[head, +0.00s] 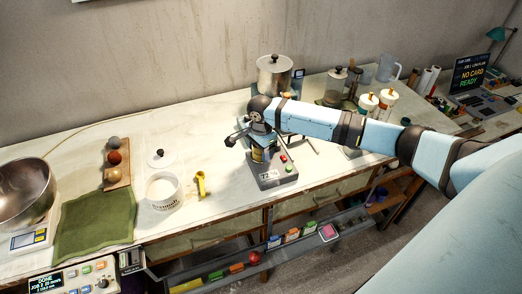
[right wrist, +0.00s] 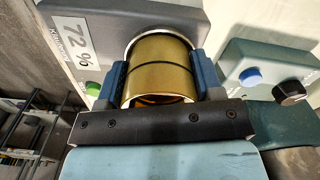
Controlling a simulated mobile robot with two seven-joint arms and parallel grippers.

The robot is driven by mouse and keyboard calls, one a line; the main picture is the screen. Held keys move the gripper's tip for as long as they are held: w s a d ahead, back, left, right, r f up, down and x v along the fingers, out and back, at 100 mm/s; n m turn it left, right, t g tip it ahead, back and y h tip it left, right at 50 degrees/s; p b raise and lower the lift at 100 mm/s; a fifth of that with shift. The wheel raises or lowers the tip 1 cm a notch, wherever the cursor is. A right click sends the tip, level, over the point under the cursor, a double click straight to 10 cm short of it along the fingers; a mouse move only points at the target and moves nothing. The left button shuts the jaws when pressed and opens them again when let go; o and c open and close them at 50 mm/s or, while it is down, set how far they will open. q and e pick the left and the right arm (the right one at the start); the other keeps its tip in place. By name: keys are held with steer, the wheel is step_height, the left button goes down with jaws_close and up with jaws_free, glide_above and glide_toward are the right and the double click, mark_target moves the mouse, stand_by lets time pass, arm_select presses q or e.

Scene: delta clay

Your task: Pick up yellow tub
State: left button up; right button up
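The yellow tub (right wrist: 160,68) is a shiny gold-yellow cylinder with a dark band around it. It stands at the round socket of a grey device (head: 270,178) marked 72 %, and part of it shows under my right wrist in the head view (head: 258,155). My right gripper (right wrist: 160,88) has its blue fingers against both sides of the tub, with no clear gap. The tub's base is mostly hidden, so I cannot tell if it is lifted. My left gripper is out of view.
A white container (head: 163,192) and a small yellow object (head: 201,184) are to the left of the device. A metal pot (head: 275,75) and several jars stand behind. A second box with blue and black knobs (right wrist: 265,75) is close by.

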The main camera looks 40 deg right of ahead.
steer(key=shift+c, duration=1.2)
steer(key=shift+r, duration=0.1)
